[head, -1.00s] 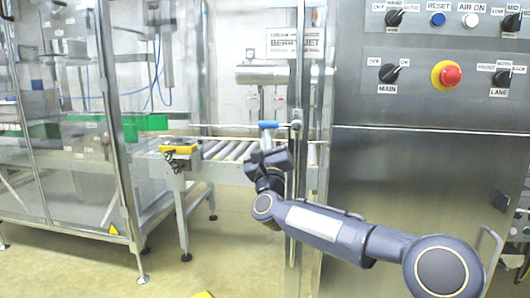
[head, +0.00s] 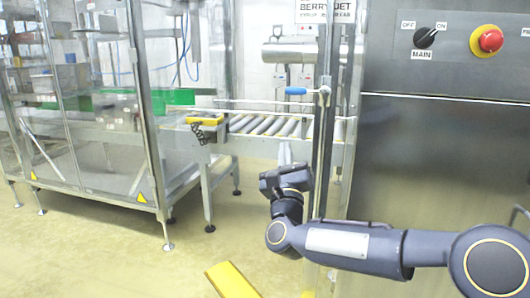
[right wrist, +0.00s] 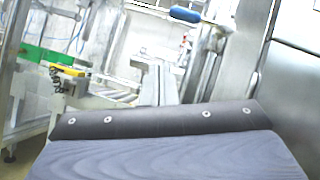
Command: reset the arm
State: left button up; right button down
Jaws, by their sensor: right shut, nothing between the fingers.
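My right arm (head: 350,245) reaches in from the lower right in the head view. Its dark gripper (head: 285,179) is shut and empty, in the air in front of the machine's metal post. It is below the blue handle (head: 296,90) and apart from it in the picture. In the right wrist view my gripper's dark body (right wrist: 160,122) fills the lower part, and the fingertips cannot be made out. The blue handle shows above it (right wrist: 185,15). My left gripper is out of view.
A steel cabinet (head: 440,150) with a MAIN switch (head: 426,37) and a red stop button (head: 490,40) stands at the right. A roller conveyor (head: 270,126) and a clear-walled machine frame (head: 150,110) stand behind and left. A yellow bar (head: 230,280) shows at the bottom. Floor at lower left is clear.

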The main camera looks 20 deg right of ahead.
jog(key=s+a+f+n+g+y+p, duration=0.1)
jog(key=s+a+f+n+g+y, duration=0.3)
jog(key=n, duration=0.6)
jog(key=s+a+f+n+g+y+p, duration=0.1)
jog(key=s+f+n+y, duration=0.1)
jog(key=s+n+y, duration=0.6)
jog(key=s+d+f+n+g+h+p, duration=0.1)
jog(key=s+f+n+g, duration=0.55)
jog(key=s+f, duration=0.35)
jog(key=s+d+f+n+g+p, duration=0.15)
jog(key=s+f+n+g, duration=0.5)
jog(key=s, duration=0.65)
notch_tip(320, 180, up, 36)
jog(key=s+n+p, duration=0.1)
jog(key=n+p, duration=0.1)
jog(key=p, duration=3.5)
jog(key=shift+s+r+t, duration=0.15)
jog(key=shift+r+t, duration=0.05)
jog(key=shift+t, duration=0.1)
